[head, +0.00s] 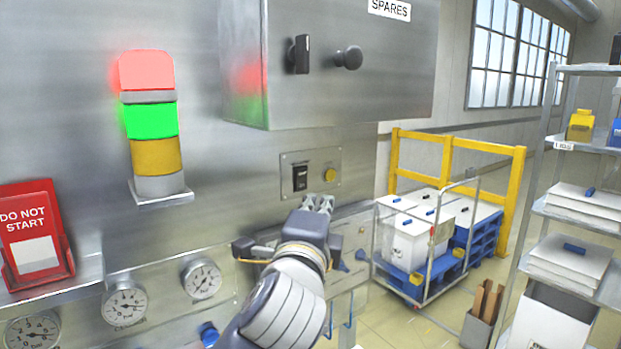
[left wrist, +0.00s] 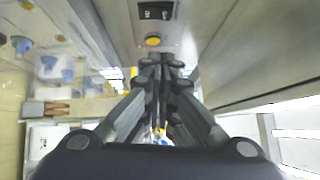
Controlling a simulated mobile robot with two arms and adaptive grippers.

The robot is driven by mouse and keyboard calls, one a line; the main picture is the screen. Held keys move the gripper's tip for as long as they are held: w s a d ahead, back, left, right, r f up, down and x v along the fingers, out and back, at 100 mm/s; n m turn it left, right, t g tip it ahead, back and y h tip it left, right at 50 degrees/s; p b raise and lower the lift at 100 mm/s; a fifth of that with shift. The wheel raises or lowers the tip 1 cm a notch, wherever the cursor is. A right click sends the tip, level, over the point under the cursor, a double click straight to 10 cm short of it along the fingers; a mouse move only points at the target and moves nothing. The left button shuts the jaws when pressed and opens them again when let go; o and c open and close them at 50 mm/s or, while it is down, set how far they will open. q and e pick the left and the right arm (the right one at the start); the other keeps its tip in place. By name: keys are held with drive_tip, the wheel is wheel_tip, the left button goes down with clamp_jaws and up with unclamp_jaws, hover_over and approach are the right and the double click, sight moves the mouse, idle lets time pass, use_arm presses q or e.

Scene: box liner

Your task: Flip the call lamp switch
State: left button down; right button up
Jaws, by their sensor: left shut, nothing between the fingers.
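The switch plate (head: 311,172) is on the steel wall panel below the SPARES cabinet. It carries a black rocker switch (head: 300,178) on the left and a round yellow button or lamp (head: 329,175) on the right. My left gripper (head: 318,203) is shut and empty, just below the plate in the head view, apparently a little short of it. In the left wrist view the closed fingertips (left wrist: 163,60) lie close below the yellow round part (left wrist: 153,41), with the black switch (left wrist: 155,11) at the top edge. Contact is not visible. My right gripper is out of view.
The SPARES cabinet (head: 345,65) juts out above the plate. A signal tower (head: 150,125) glows red and green at left. Gauges (head: 202,278) and a red DO NOT START holder (head: 35,235) sit lower left. A cart (head: 425,250) and shelf rack (head: 575,215) stand right.

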sight(302, 179)
use_arm(q)
drive_tip(key=w+p, duration=0.1)
drive_tip(key=w, duration=0.2)
drive_tip(key=w+r+p, duration=0.1)
drive_tip(key=w, duration=0.2)
drive_tip(key=w+p, duration=0.2)
drive_tip(key=w, duration=0.1)
drive_tip(key=shift+w+a+r, duration=0.1)
drive_tip(key=shift+a+r, duration=0.1)
drive_tip(key=shift+w+a, duration=0.35)
drive_tip(key=shift+a, duration=0.05)
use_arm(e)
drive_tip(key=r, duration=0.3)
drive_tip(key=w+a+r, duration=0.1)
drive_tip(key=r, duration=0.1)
use_arm(q)
drive_tip(key=shift+d, duration=0.1)
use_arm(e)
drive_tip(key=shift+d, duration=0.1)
use_arm(q)
drive_tip(key=shift+w+p, duration=0.1)
drive_tip(key=shift+p, duration=0.2)
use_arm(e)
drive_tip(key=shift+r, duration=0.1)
